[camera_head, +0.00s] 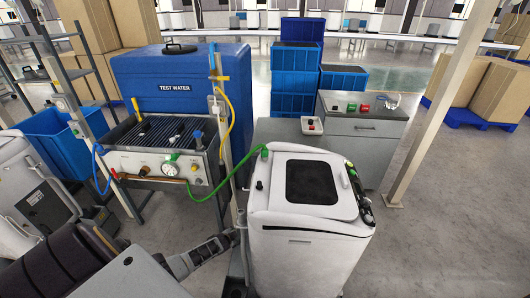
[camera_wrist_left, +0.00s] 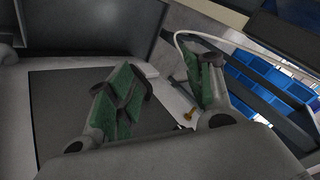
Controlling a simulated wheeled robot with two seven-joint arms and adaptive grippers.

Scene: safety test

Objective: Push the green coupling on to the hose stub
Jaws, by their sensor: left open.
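The green hose (camera_head: 222,188) runs from the front of the test bench up to the upper left corner of the white unit. Its green end (camera_head: 264,151) looks like the coupling and lies beside that corner. A hose stub cannot be told apart; small brass fittings (camera_head: 194,181) show on the bench front. My left arm comes in at the lower left and ends near the pole, left of the white unit. My left gripper (camera_wrist_left: 165,80) is open, its green-padded fingers apart with nothing seen between them. My right gripper is not in view.
The white unit (camera_head: 270,222) with a dark lid panel stands in front. The bench (camera_head: 145,163) carries a gauge. Behind are a blue TEST WATER tank (camera_head: 180,100), blue crates (camera_head: 293,80) and a grey cabinet (camera_head: 362,128).

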